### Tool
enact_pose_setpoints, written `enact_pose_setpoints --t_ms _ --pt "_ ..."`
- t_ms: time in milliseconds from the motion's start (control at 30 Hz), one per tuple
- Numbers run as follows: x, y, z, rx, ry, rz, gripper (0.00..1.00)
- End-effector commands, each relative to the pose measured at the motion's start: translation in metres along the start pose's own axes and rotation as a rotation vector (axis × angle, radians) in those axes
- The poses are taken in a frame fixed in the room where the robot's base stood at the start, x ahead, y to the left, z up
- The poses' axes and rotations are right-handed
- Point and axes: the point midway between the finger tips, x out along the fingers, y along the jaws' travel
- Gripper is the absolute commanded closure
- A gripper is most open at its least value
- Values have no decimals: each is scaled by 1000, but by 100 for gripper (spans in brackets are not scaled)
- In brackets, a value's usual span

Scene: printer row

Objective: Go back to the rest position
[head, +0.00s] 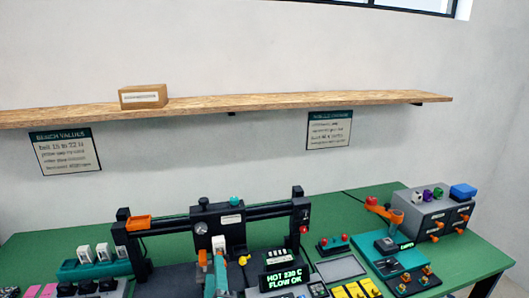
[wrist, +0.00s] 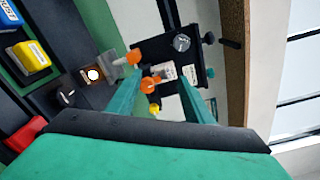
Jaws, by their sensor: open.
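My gripper (wrist: 166,88) shows in the wrist view, with two teal fingers spread apart above a dark palm edge. Nothing is held between the fingers. Beyond them is a black printer head (wrist: 182,62) with orange knobs and a white label, and I cannot tell how far off it is. In the head view the printer (head: 213,219) stands on the green bench, with a black gantry and a lit display (head: 283,279) reading "HOT 230 C FLOW OK".
The green bench (head: 350,205) carries a grey control box (head: 432,212) at right and white switches on a teal base (head: 82,268) at left. A wooden shelf (head: 300,101) with a cardboard box (head: 143,97) runs along the wall. Space above the bench looks clear.

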Motion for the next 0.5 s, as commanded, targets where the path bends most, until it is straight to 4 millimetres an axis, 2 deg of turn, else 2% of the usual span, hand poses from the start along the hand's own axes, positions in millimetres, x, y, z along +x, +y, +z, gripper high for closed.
enact_pose_setpoints --t_ms 33,200,500 --pt "-11 15 -17 -71 17 10 53" --pt "-47 49 -56 -326 48 23 53" --pt "-124 100 -110 -746 88 71 53"
